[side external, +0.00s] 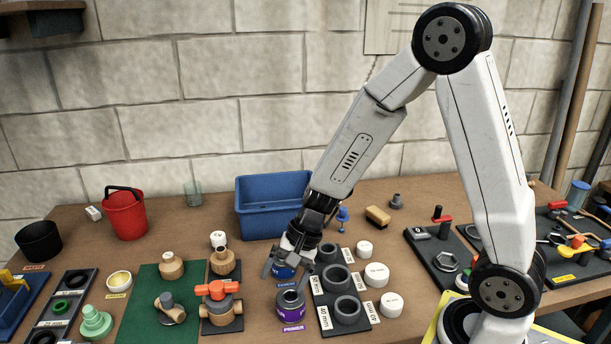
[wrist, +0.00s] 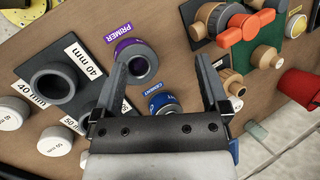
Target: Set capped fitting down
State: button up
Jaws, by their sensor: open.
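My gripper (side external: 287,266) is open, its fingers spread above and around the blue cement can. In the wrist view my gripper (wrist: 163,70) has nothing clasped between its fingers. The blue cement can (wrist: 163,101) shows near the palm, and the purple primer can (wrist: 137,62) lies beyond it, nearer the left finger. Tan fittings stand on the green mat (side external: 145,330): one upright with a pale top (side external: 172,265) and one with a grey end (side external: 171,309). I cannot tell for certain which is the capped fitting.
A black rack (side external: 327,318) of grey sockets and several white caps (side external: 377,275) stand right of my gripper. An orange-handled valve (side external: 219,291) is to the left. A blue bin (side external: 270,205) stands close behind, and a red bucket (side external: 125,215) at the back left.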

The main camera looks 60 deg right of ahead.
jog(key=s+d+r+n+h, duration=0.3)
jog(key=s+n, duration=0.4)
jog(key=n, duration=0.4)
jog(key=shift+s+d+r+n+h, duration=0.2)
jog(key=shift+d+n+h, duration=0.2)
jog(key=shift+d+h, duration=0.55)
